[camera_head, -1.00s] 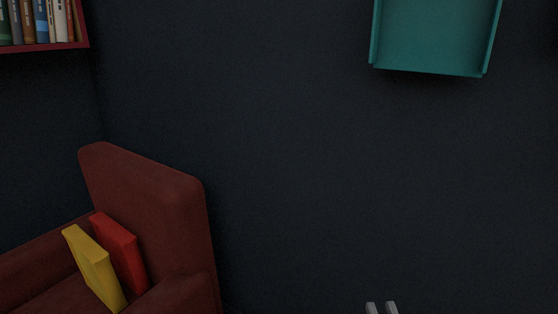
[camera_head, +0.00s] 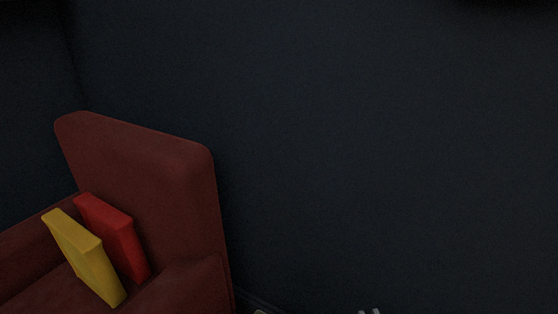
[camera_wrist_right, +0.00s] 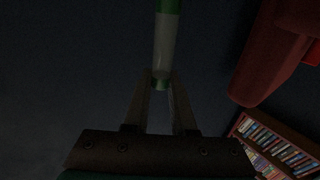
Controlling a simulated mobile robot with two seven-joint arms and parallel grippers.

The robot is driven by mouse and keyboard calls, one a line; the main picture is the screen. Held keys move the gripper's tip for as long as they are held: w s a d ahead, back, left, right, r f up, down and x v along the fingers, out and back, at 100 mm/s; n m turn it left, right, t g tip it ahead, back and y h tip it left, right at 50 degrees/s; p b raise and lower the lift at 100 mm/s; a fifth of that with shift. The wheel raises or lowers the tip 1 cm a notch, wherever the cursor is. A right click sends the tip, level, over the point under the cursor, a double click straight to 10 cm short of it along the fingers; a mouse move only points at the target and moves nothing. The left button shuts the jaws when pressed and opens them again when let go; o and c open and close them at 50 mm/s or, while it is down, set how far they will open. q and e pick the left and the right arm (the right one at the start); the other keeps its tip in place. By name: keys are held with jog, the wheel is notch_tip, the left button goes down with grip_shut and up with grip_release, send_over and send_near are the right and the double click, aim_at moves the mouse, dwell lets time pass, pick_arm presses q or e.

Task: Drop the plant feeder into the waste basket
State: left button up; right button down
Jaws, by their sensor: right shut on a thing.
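My right gripper (camera_wrist_right: 161,88) is shut on the plant feeder (camera_wrist_right: 166,42), a slim tube with a white or pale middle and green ends. The feeder sticks out beyond the fingertips toward the top of the right wrist view, where its far end is cut off. In the head view only the tips of my right gripper (camera_head: 369,312) show at the bottom edge; the feeder cannot be made out there. The waste basket is not recognizable in either view. My left gripper is not in view.
A dark red armchair (camera_head: 150,160) stands at left with a yellow cushion (camera_head: 85,258) and a red cushion (camera_head: 115,235) on it. A bare dark wall (camera_head: 380,150) fills the right. A bookshelf (camera_wrist_right: 275,145) shows in the wrist view.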

pick_arm(q)
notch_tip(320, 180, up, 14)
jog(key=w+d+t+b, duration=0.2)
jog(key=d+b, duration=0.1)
jog(key=b, duration=0.4)
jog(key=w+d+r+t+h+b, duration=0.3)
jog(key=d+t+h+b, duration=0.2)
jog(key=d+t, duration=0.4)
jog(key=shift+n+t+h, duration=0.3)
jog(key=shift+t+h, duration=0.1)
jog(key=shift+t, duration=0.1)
pick_arm(e)
jog(key=s+d+f+m+h, duration=0.1)
jog(key=d+f+h, duration=0.1)
jog(key=f, duration=0.5)
jog(key=d+f+m+h, duration=0.1)
jog(key=d+f+h, duration=0.1)
jog(key=d+f, duration=0.3)
jog(key=s+d+f+m+h, duration=0.1)
jog(key=d+f+m+h, duration=0.1)
jog(key=f, duration=0.9)
jog(key=shift+s+d+g, duration=0.3)
jog(key=shift+d, duration=0.5)
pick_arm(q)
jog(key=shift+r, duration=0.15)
